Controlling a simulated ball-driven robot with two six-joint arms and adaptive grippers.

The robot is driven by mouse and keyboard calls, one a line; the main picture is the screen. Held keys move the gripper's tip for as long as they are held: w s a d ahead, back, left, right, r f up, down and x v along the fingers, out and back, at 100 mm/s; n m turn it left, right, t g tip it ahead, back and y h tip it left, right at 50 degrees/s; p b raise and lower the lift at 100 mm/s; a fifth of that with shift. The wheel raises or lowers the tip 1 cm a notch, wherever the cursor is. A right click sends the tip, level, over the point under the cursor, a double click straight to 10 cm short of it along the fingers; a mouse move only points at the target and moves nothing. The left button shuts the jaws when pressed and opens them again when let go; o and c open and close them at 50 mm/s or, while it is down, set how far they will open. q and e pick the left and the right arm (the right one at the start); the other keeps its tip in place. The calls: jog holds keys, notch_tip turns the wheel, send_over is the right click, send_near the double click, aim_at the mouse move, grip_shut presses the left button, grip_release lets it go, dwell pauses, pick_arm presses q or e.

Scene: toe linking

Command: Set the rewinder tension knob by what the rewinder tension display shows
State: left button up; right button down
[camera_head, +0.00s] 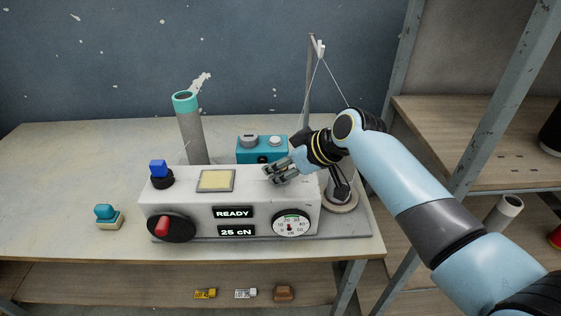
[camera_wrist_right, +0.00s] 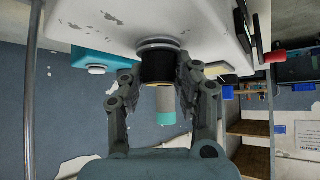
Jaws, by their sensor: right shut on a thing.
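The white machine (camera_head: 215,190) stands on the table. Its front has a READY display, a display reading 25 cN (camera_head: 236,231), a round dial with numbers and a green band (camera_head: 291,223), and a red knob (camera_head: 163,226) on a black disc. My right gripper (camera_head: 277,174) is over the machine's top right end. In the right wrist view, its fingers are shut on a black round knob (camera_wrist_right: 157,66) with a silver ring, against the white casing. In the head view the gripper hides that knob. My left gripper is in neither view.
A blue knob (camera_head: 159,170) and a yellowish panel (camera_head: 216,180) are on the machine's top. Behind stand a teal box (camera_head: 257,149), a grey tube with teal rim (camera_head: 190,130) and a thread post (camera_head: 309,80). A small teal-topped piece (camera_head: 106,216) sits left; the far left table is clear.

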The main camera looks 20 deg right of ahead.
jog(key=c, duration=1)
grip_release()
jog(key=shift+o, duration=0.2)
jog(key=shift+d, duration=0.1)
jog(key=v, duration=1.2)
